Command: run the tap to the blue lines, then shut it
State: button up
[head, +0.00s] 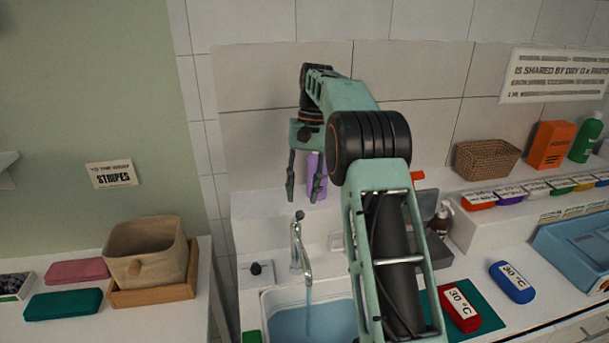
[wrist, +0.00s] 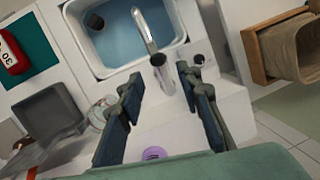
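The chrome tap (head: 297,247) stands behind the white sink (head: 272,301); in the wrist view the tap (wrist: 146,30) reaches over the basin. A thin pale-blue stream (head: 308,291) falls from its spout. Blue water (head: 318,322) lies in the basin and also shows in the wrist view (wrist: 120,38). I cannot make out blue lines on the basin wall. My gripper (head: 304,198) is open and empty, pointing down above and behind the tap. In the wrist view its fingers (wrist: 158,80) are spread near the tap's base, apart from it.
A purple bottle (head: 315,170) stands behind my gripper. A black knob (head: 256,268) sits left of the tap. A grey tray (head: 437,252), soap bottle (head: 442,219) and red 30 °C block (head: 460,310) are right of the sink. A fabric basket (head: 147,252) is at left.

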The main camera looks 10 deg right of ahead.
jog(key=shift+v, duration=2.45)
jog(key=shift+c, duration=0.6)
jog(key=c, duration=0.5)
jog(key=shift+w+a+n, duration=0.1)
jog(key=shift+n, duration=0.3)
jog(key=shift+c, duration=1.2)
jog(key=shift+a+r+n+t+b, duration=0.1)
jog(key=shift+n+t+b, duration=0.2)
jog(key=shift+t, duration=0.1)
grip_shut()
jog(key=shift+s+a+f+n+t+b, duration=0.3)
jog(key=shift+f+n+t+b, duration=0.35)
jog(key=shift+f+n+b, duration=0.5)
jog(key=shift+s+a+f+n+t+b, duration=0.15)
jog(key=shift+s+f+n+t+b, duration=0.35)
jog(key=shift+f+n+b, duration=0.6)
jog(key=shift+s+a+f+n+t+b, duration=0.25)
jog(key=shift+f+n+t+b, duration=0.6)
jog(key=shift+b, duration=0.5)
